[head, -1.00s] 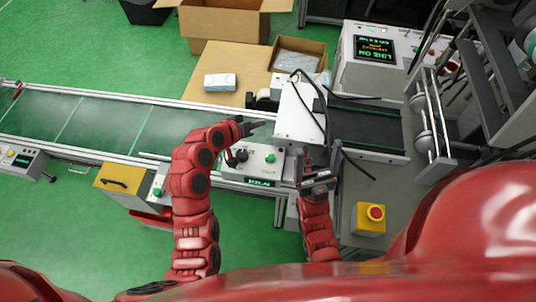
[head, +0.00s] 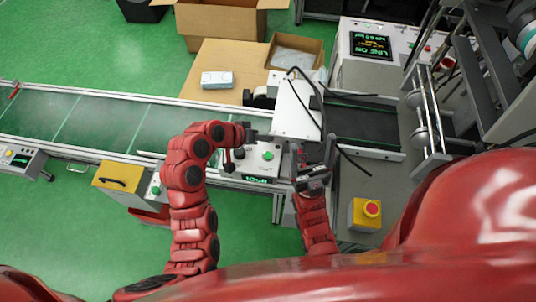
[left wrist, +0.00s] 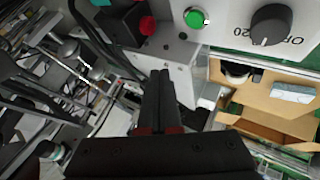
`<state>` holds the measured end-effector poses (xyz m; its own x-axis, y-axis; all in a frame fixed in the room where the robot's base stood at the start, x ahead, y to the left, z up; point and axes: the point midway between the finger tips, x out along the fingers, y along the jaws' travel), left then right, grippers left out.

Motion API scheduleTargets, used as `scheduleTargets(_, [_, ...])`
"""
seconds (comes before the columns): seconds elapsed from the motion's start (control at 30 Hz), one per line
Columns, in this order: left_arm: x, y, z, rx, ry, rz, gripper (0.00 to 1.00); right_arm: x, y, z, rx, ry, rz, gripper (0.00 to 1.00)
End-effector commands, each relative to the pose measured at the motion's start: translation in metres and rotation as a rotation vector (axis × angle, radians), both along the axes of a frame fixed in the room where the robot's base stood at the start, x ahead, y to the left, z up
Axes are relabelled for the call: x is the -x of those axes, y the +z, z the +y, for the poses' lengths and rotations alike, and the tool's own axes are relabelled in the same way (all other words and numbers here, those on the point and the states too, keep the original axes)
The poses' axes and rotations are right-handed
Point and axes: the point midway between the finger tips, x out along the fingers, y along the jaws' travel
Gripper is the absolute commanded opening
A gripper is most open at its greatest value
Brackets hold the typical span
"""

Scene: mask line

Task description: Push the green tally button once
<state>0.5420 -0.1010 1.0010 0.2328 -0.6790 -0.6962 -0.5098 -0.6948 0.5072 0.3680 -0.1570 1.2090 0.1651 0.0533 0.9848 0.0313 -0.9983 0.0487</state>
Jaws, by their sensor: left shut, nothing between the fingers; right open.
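A green button (head: 268,156) sits on the white control box (head: 250,168) beside a black knob (head: 239,154); a display is on its front. A green button (left wrist: 195,18) and a black knob (left wrist: 270,24) also show in the left wrist view. Another green button (head: 156,190) is on a small box by the yellow drawer; I cannot tell by a label which is the tally button. My left gripper (head: 268,136) is shut and empty above the control box, apart from the button; its fingers (left wrist: 160,74) show in the wrist view. My right gripper (head: 311,160) is open, right of the box.
A white machine housing (head: 298,112) with black cables stands right behind the control box. The conveyor (head: 100,121) runs left. A yellow box with a red button (head: 367,214) is at right. A cardboard box (head: 225,25) is at the back.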

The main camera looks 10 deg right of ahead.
Motion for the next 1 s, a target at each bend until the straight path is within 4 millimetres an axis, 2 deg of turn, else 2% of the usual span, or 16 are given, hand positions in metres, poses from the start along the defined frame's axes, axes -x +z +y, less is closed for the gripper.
scheduleTargets(0.37, [0.001,-0.055,0.000,-0.001,-0.001,0.004,0.00,0.000,-0.023,0.000,0.000,0.000,0.000,0.80])
scheduleTargets(0.5, [0.001,-0.073,0.000,0.000,-0.001,0.003,0.00,0.000,-0.038,0.000,0.000,0.000,0.000,0.80])
scheduleTargets(0.67, [0.001,-0.079,0.000,-0.001,0.000,0.002,0.00,0.000,-0.042,0.000,0.000,0.000,0.000,0.80])
scheduleTargets(1.0, [0.000,-0.078,0.000,0.000,0.000,0.001,0.00,0.000,-0.041,0.000,0.000,0.000,0.000,0.80])
